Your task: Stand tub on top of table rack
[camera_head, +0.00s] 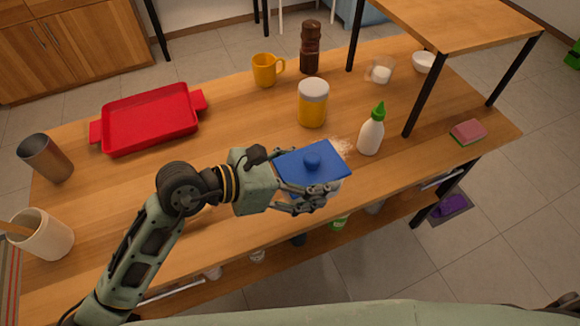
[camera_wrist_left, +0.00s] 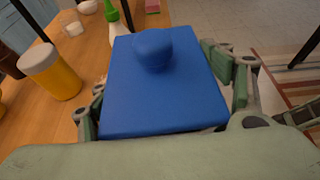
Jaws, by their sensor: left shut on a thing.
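The tub has a square blue lid with a round knob; it shows in the head view (camera_head: 318,160) and fills the middle of the left wrist view (camera_wrist_left: 165,95). My left gripper (camera_head: 305,197) is shut on the tub, with a finger on either side below the lid. The tub's body is mostly hidden by the lid and fingers. The tub is over the front edge area of the table, and I cannot tell if it touches the top. The table rack (camera_head: 450,22), a raised wooden shelf on black legs, stands at the right end.
Near the tub stand a yellow jar with a pale lid (camera_head: 312,108) and a white bottle with a green cap (camera_head: 371,135). A brown mill (camera_head: 310,50), yellow mug (camera_head: 264,70) and red tray (camera_head: 150,120) are farther off. The visible rack top is bare.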

